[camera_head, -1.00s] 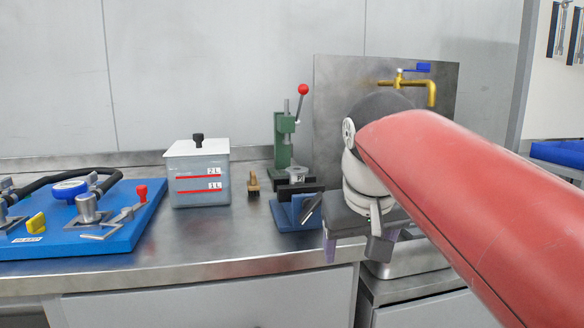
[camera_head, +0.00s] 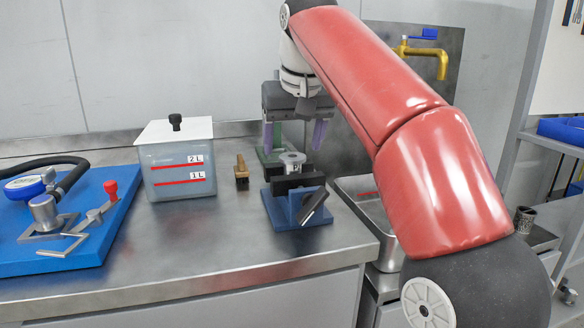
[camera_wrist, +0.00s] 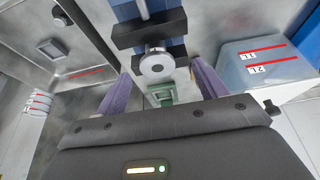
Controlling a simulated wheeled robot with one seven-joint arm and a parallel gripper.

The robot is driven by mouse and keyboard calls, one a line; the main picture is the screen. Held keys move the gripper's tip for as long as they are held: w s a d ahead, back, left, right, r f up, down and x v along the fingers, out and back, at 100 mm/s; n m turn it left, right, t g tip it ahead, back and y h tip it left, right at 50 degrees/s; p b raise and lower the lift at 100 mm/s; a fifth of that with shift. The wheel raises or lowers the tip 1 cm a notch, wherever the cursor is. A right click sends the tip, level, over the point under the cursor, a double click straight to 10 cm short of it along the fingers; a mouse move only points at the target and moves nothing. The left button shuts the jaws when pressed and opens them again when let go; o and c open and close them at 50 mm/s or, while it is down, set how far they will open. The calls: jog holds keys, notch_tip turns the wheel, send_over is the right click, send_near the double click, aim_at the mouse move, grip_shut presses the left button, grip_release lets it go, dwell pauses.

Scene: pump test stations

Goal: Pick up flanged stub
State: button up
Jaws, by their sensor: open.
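The flanged stub (camera_head: 292,160) is a short grey metal piece with a round flange on top and a small label. It sits upright at the black jaws of a blue vise (camera_head: 299,208). In the wrist view, the stub (camera_wrist: 157,65) shows its round face with a centre hole, next to the black vise jaws. My gripper (camera_head: 293,135) is open and empty, pointing down above the stub. Its two purple fingers are spread wide to either side in the wrist view (camera_wrist: 163,86), with the stub roughly between them and apart from both.
A green press (camera_head: 271,154) stands close behind the vise, partly hidden by my gripper. A lidded water tank (camera_head: 176,164) and a small brown wooden piece (camera_head: 241,169) stand to the left. A blue board with fittings (camera_head: 75,225) lies farther left. A metal sink (camera_head: 370,207) is at the right.

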aim_at(294, 157)
jog(key=x, duration=0.5)
jog(key=shift+w+d, duration=0.1)
jog(key=shift+d, duration=0.15)
jog(key=c, duration=1.2)
